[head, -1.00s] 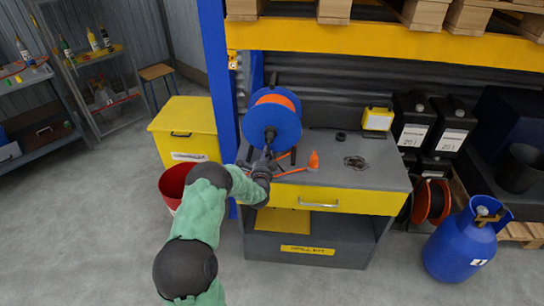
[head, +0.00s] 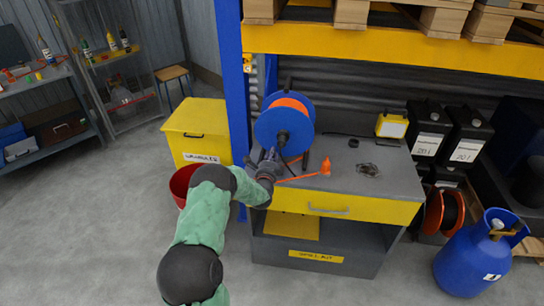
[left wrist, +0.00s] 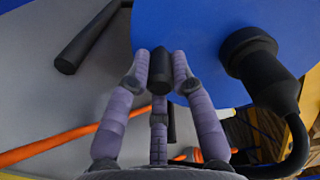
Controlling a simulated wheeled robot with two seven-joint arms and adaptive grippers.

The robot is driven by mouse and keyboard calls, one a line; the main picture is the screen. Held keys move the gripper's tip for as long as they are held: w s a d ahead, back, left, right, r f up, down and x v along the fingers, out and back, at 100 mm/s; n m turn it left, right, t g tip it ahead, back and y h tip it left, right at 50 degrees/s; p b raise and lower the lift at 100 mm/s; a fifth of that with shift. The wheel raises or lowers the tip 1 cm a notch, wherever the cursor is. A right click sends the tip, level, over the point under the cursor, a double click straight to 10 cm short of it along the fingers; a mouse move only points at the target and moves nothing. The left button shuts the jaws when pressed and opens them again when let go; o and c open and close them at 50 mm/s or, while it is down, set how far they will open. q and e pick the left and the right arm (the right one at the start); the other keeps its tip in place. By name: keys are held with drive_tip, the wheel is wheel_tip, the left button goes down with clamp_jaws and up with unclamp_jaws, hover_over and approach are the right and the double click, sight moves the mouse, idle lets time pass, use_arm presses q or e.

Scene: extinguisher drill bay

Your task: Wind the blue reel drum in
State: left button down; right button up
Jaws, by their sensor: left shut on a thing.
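The blue reel drum (head: 268,128) stands upright on the grey bench top, with orange hose or cable wound on it. Its blue face also fills the upper right of the left wrist view (left wrist: 200,35), with a black hub fitting (left wrist: 250,55). My left gripper (head: 267,160) is at the lower left of the drum's face. In the left wrist view its three fingers (left wrist: 160,65) are closed around a short dark crank knob (left wrist: 159,80) at the drum's edge. The knob's joint to the drum is hidden. My right gripper is not in view.
An orange line (head: 300,177) runs over the bench (head: 385,180) to an orange nozzle-like piece (head: 326,166). A blue rack post (head: 234,90) stands close left of the drum. A yellow bin (head: 197,120) and red bucket (head: 181,180) are left; a blue gas cylinder (head: 467,262) is right.

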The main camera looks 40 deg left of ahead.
use_arm(q)
drive_tip(key=c, duration=1.1)
unclamp_jaws()
drive_tip(key=v, duration=1.2)
